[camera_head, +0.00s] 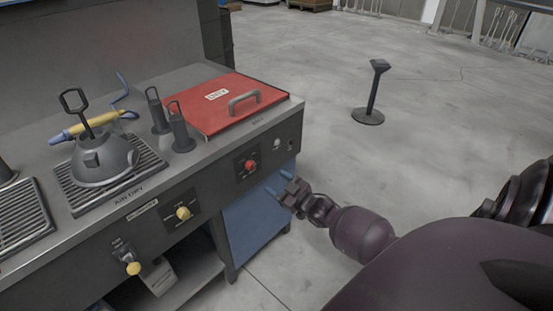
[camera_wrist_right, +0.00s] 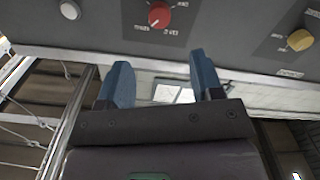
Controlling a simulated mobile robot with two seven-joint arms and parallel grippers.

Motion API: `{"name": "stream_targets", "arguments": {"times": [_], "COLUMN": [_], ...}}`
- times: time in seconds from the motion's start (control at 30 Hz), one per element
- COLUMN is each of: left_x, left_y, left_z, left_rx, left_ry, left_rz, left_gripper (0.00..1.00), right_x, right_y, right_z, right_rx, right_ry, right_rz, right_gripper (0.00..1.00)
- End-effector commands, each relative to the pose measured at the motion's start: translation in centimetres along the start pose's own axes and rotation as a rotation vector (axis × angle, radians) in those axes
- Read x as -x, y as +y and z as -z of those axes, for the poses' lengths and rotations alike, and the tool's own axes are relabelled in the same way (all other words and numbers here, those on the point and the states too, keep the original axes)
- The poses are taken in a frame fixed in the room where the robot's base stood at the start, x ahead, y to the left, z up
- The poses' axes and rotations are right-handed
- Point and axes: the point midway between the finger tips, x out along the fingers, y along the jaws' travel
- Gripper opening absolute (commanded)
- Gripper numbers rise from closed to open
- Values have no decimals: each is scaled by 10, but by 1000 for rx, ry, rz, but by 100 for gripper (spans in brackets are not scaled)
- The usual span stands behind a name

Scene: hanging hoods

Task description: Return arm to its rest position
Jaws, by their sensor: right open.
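My right gripper (camera_head: 280,190) is at the end of the dark arm that comes in from the lower right. It is beside the front panel of the cooking station, near the panel's right end and below the red knob (camera_head: 251,166). In the right wrist view its two blue fingers (camera_wrist_right: 162,82) stand wide apart with nothing held between them. The red knob (camera_wrist_right: 159,14) shows beyond the fingertips there, apart from them. I cannot tell exactly how far the fingers are from the panel. My left gripper is not in view.
A grey dome with a loop handle (camera_head: 103,160) sits on a grate on the station. A red lid (camera_head: 225,104) with a grey handle covers the right end. Two dark shakers stand beside it. A black post (camera_head: 373,90) stands on the otherwise open floor at right.

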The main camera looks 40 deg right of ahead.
Motion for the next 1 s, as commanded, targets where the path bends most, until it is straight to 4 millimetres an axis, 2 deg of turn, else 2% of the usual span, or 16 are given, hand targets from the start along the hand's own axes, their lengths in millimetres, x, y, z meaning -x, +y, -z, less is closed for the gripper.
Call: {"name": "stream_targets", "arguments": {"times": [0.43, 0.6, 0.67, 0.77, 0.83, 0.97, 1.0], "left_x": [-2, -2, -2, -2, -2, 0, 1], "left_y": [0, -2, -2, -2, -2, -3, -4], "left_z": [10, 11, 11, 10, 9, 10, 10], "left_rx": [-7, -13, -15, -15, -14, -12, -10], "left_ry": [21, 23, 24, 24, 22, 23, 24], "left_rz": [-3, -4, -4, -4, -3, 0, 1], "left_gripper": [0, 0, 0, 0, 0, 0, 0], "right_x": [0, -1, -5, -10, -4, 22, 34], "right_y": [0, 0, -3, -19, -35, -67, -78], "right_z": [0, -8, -3, 13, 22, 33, 37], "right_rx": [1, 15, 25, 30, 26, 5, -6], "right_ry": [-3, -65, -89, -123, -156, -226, -251], "right_rz": [0, -1, 3, 19, 32, 58, 65], "right_gripper": [60, 60, 60, 60, 60, 60, 60]}}
